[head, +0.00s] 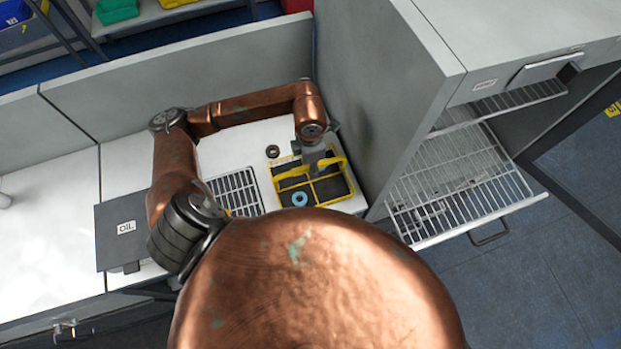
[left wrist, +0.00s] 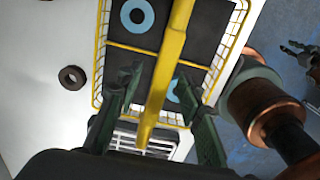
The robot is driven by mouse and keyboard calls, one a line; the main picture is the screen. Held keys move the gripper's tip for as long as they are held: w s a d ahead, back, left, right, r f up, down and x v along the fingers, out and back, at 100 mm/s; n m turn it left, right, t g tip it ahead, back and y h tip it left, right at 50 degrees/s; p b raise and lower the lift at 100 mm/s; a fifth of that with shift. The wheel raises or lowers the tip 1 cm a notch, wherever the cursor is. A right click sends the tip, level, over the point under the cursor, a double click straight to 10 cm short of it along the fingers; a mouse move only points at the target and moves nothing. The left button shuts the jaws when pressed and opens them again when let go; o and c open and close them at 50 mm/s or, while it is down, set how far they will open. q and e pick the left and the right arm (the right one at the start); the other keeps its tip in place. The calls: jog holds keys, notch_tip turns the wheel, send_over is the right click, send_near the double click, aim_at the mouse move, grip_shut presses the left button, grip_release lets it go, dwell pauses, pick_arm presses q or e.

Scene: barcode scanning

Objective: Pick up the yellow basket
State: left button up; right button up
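The yellow basket (head: 343,163) stands on the white counter with dark compartments inside. It also shows in the left wrist view (left wrist: 101,50), where its handle bar (left wrist: 172,50) runs between my fingers. My left gripper (head: 316,158) is over the basket, fingers pointing down at the handle. In the left wrist view, the left gripper (left wrist: 158,98) is open, with one finger on each side of the bar and gaps visible. A blue ring (head: 299,199) lies in one compartment. Something that looks like my right gripper (left wrist: 300,52) is small at the right edge of the left wrist view.
A dark ring (head: 272,151) lies on the counter beside the basket. A slotted grate (head: 236,190) is to its left, then a grey box marked OIL (head: 118,240). A tall grey cabinet wall (head: 375,95) stands close on the right, with wire racks (head: 450,185) beyond.

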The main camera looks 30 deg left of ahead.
pick_arm(q)
jog(key=shift+f+b, duration=0.25)
jog(key=shift+b, duration=0.1)
jog(key=shift+c, duration=0.3)
grip_shut()
dwell(0.4)
dwell(0.6)
